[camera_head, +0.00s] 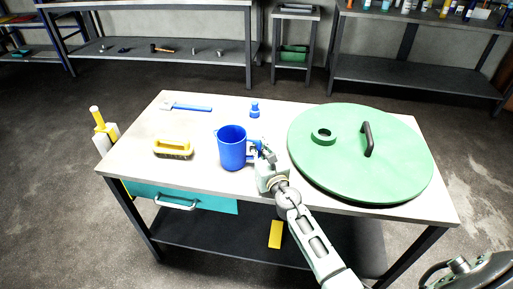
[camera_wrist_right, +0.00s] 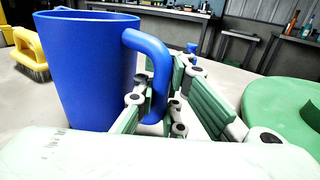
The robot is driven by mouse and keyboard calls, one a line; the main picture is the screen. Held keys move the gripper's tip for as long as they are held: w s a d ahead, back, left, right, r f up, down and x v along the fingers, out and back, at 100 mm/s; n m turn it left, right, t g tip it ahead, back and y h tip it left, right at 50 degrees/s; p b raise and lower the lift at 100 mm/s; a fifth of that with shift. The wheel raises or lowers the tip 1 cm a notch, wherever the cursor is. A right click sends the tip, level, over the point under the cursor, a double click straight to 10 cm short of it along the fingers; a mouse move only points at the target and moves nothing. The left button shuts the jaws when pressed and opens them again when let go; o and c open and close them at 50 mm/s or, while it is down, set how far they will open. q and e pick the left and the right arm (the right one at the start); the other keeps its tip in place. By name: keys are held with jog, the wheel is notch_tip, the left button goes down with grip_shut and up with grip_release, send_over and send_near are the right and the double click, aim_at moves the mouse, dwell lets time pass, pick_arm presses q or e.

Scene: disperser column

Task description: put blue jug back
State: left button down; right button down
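The blue jug (camera_head: 231,149) stands upright on the workbench, left of its middle. Its handle (camera_wrist_right: 156,72) is on the right side, facing my right gripper. My right gripper (camera_head: 262,156) is at the handle; in the wrist view its fingers (camera_wrist_right: 166,95) are apart, on either side of the handle, with some gap showing. The lower end of the handle is partly hidden by the fingers. The jug (camera_wrist_right: 88,70) fills the left of the wrist view. My left gripper is not in view.
A large green lid (camera_head: 335,175) covers the bench's right side. A yellow brush (camera_head: 173,148) lies left of the jug, a small blue object (camera_head: 255,110) behind it, and a blue-handled tool (camera_head: 187,107) at the back left. The workbench (camera_head: 202,178) is clear in front of the brush.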

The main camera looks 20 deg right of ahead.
jog(key=shift+f, duration=0.2)
jog(key=c, duration=1.8)
grip_release()
jog(key=shift+r, duration=0.2)
jog(key=shift+s, duration=0.2)
jog(key=s, duration=1.1)
jog(key=shift+s+a+p, duration=0.25)
jog(key=shift+s+p, duration=0.05)
jog(key=shift+a, duration=0.1)
